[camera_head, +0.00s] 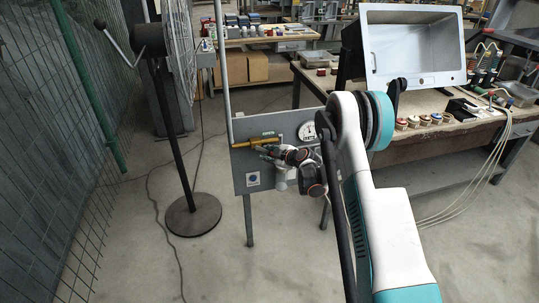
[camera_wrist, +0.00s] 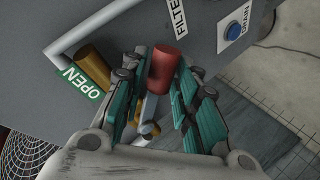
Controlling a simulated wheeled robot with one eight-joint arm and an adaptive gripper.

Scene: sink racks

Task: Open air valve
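The grey valve panel (camera_head: 242,180) stands on legs in the middle of the head view. A brass pipe piece (camera_head: 250,142) shows at its upper left and also in the wrist view (camera_wrist: 93,66), beside a green OPEN label (camera_wrist: 82,83). The valve's red handle grip (camera_wrist: 165,68), on a silver lever (camera_wrist: 149,106), lies between my gripper's fingers in the wrist view. My gripper (camera_wrist: 161,72) is open, with fingers on both sides of the red grip. The right finger looks close to it; I cannot tell whether they touch. In the head view my gripper (camera_head: 263,150) hides the handle.
A round gauge (camera_head: 307,131) sits at the panel's upper right. A blue button (camera_wrist: 233,30) marked DRAIN shows near a FILTER label (camera_wrist: 180,15). A black stand (camera_head: 192,214) is left of the panel. A workbench (camera_head: 430,138) with a sink is at right. Bare floor lies in front.

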